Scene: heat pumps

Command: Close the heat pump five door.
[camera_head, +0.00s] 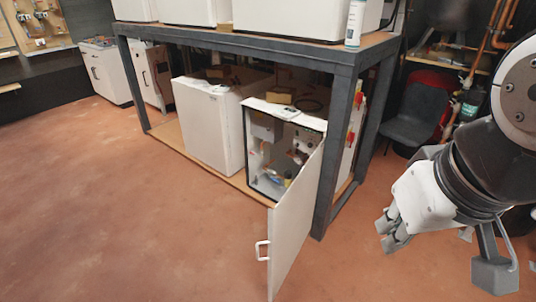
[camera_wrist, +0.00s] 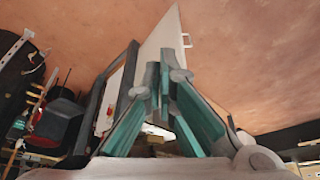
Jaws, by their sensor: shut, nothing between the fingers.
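An open white heat pump cabinet (camera_head: 268,158) stands on the low shelf under a grey metal bench, its inner pipes and parts exposed. Its white door (camera_head: 294,222) is swung out toward the front past the bench leg, with a white handle (camera_head: 262,250) on its left edge. My gripper (camera_head: 389,236) is shut and empty, to the right of the door and apart from it, over the floor. In the wrist view the door (camera_wrist: 167,38) and its handle (camera_wrist: 187,40) show beyond my gripper's fingers (camera_wrist: 165,75). No label naming the cabinet can be read.
The bench frame (camera_head: 341,130) and its front leg stand right behind the door. A closed white cabinet (camera_head: 208,122) is left of the open one. A dark chair (camera_head: 417,115) stands behind right. The red-brown floor (camera_head: 120,210) is clear at left.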

